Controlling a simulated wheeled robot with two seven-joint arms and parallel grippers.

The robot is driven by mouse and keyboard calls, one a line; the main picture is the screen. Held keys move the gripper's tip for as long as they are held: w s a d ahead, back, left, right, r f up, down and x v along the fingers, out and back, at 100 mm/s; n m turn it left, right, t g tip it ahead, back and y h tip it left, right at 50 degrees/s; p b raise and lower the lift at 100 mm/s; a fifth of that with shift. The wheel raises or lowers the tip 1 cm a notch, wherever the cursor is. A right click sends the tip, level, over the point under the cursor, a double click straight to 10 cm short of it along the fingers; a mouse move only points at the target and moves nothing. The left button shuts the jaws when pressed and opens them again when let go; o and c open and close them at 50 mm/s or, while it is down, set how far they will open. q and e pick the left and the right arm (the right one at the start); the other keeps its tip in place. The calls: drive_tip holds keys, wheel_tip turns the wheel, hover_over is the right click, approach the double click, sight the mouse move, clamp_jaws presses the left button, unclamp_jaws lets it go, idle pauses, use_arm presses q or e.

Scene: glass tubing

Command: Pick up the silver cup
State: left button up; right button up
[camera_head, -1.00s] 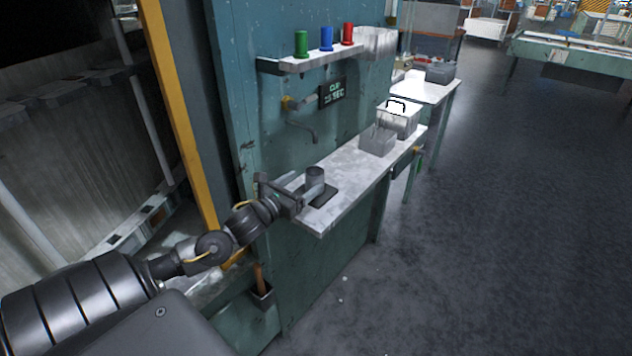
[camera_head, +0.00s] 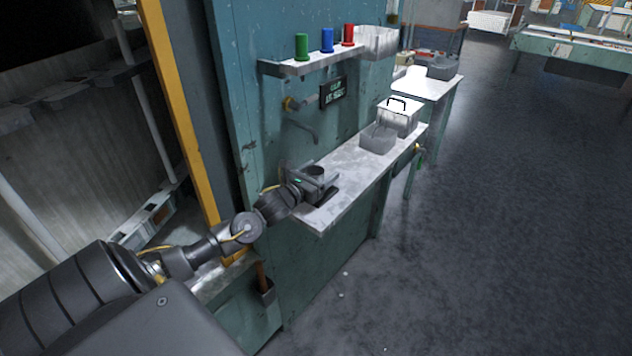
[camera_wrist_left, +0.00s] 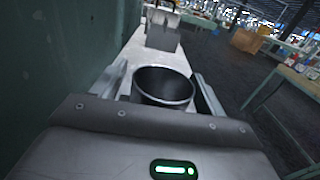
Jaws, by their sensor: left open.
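The silver cup (camera_head: 314,172) stands upright on a dark pad (camera_head: 328,194) near the front end of the narrow bench. In the left wrist view the cup (camera_wrist_left: 163,87) shows its round open mouth and dark inside. My left gripper (camera_head: 318,181) is at the cup, with its fingers open on either side of it. In the wrist view one finger of the left gripper (camera_wrist_left: 162,90) is to the left of the cup and the other to its right. Whether the fingers touch the cup, I cannot tell. My right gripper is not in view.
The bench (camera_head: 345,160) runs along a teal wall panel. Farther along it are a grey box (camera_head: 377,139) and a light box with a black handle (camera_head: 399,116). A shelf (camera_head: 310,62) above holds green, blue and red cylinders. A tap (camera_head: 300,125) sticks out above the bench.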

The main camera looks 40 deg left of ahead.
use_arm(q)
drive_tip(key=c, duration=1.2)
drive_tip(key=shift+o, duration=0.2)
